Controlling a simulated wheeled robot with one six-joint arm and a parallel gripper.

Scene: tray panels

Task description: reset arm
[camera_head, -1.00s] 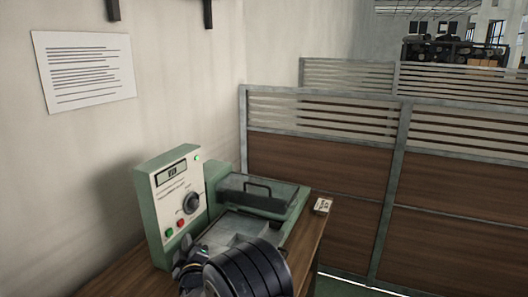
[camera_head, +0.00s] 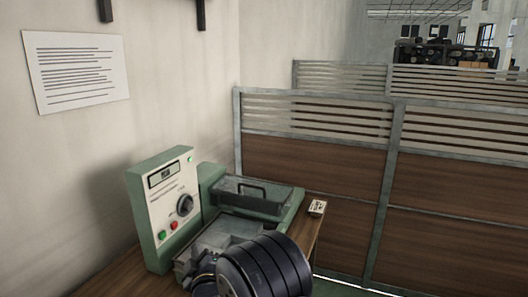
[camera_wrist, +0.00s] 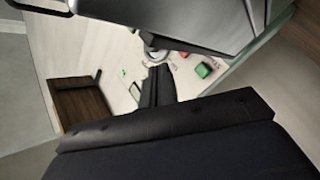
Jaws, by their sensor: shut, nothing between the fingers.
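My gripper (camera_wrist: 156,86) shows in the wrist view as narrow dark fingers held together, with nothing between them, in front of the machine's panel. In the head view my dark arm covers the front right of the machine, and the fingertips are hard to make out. The green and cream machine (camera_head: 157,207) stands on the wooden desk against the wall. Its panel has a display, a dark knob (camera_head: 184,205), and green and red buttons. The red button also shows in the wrist view (camera_wrist: 205,70). A handled lid (camera_head: 250,197) sits at the machine's back right.
A small white box (camera_head: 317,207) lies near the desk's (camera_head: 100,284) right edge. Brown partition panels (camera_head: 300,170) stand behind the desk. A printed sheet (camera_head: 76,70) hangs on the left wall.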

